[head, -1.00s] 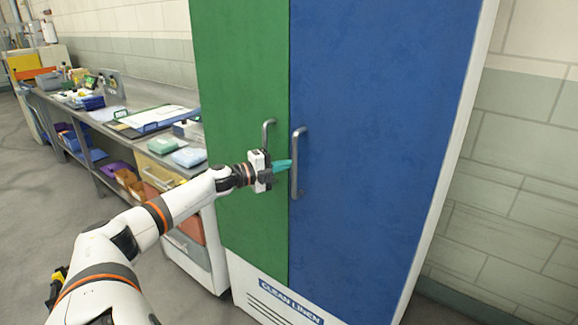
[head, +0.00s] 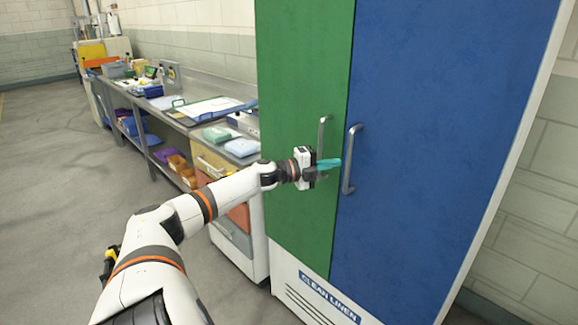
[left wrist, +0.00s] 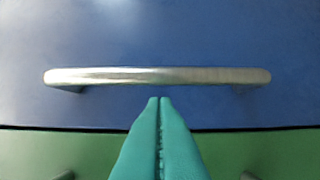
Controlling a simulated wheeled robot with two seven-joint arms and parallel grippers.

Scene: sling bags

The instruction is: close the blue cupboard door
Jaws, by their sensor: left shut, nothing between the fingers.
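The blue cupboard door (head: 440,130) stands at the right of the tall cupboard, beside the green door (head: 300,90). It looks flush with the green door, with only a thin line between them. Its metal bar handle (head: 350,160) is near the edge that meets the green door. My left gripper (head: 338,163) has its teal fingers together and empty, in front of the seam and just left of the handle. In the left wrist view the shut fingertips (left wrist: 160,102) point at the middle of the blue door's handle (left wrist: 160,76); whether they touch it I cannot tell. My right gripper is not in view.
A long metal counter (head: 185,85) with trays, packs and bins runs along the wall to the left. A drawer unit (head: 235,215) stands against the cupboard's left side. The grey floor (head: 60,200) at the left is clear. A white cupboard frame edge (head: 505,180) borders the blue door.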

